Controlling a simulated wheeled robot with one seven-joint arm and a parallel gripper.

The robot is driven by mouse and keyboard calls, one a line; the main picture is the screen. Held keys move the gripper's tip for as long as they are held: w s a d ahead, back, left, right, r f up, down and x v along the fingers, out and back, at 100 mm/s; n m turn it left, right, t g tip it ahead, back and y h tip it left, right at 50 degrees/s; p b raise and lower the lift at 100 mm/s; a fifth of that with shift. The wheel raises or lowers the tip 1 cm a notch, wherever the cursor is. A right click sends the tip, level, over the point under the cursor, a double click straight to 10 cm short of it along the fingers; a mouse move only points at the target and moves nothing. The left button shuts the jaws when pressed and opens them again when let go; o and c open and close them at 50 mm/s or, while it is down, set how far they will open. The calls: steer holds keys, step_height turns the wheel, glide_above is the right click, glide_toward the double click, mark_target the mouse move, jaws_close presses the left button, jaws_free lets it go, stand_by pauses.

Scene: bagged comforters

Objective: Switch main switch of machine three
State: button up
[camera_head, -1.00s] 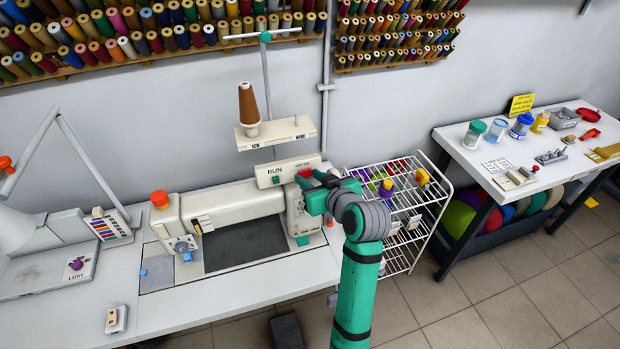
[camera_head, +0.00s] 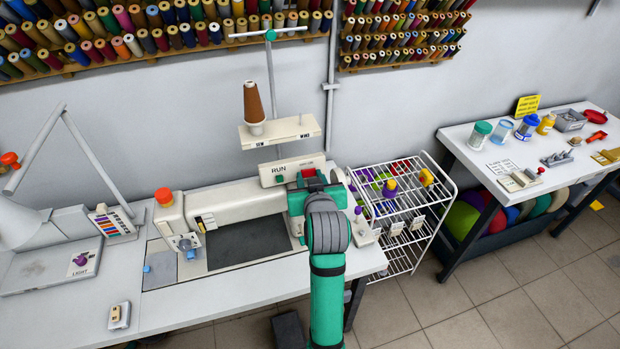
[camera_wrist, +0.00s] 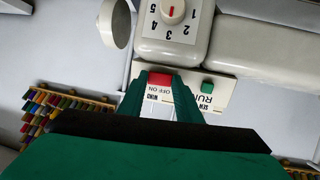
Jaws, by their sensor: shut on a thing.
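A sewing machine (camera_head: 245,205) stands on the white table. A cream panel marked RUN (camera_head: 278,169) with a green button sits above its right end. The wrist view shows this panel upside down, with a red switch (camera_wrist: 159,79) beside an OFF ON label. The red switch also shows in the head view (camera_head: 308,173). My gripper (camera_wrist: 163,84) has a green finger on each side of the red switch and is closed on it. In the head view my gripper (camera_head: 308,188) largely covers the machine's right end. I cannot read a machine number.
A white wire rack (camera_head: 415,205) with coloured spools stands right of the table. A lamp (camera_head: 25,225) stands at the left. A thread cone (camera_head: 254,102) rises behind the machine. A second table (camera_head: 470,150) with jars stands at the far right.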

steer(key=o, duration=1)
steer(key=shift+s, duration=0.1)
steer(key=shift+o, duration=0.2)
steer(key=v, duration=1)
steer(key=shift+s, duration=0.3)
steer(key=shift+d+r, duration=0.15)
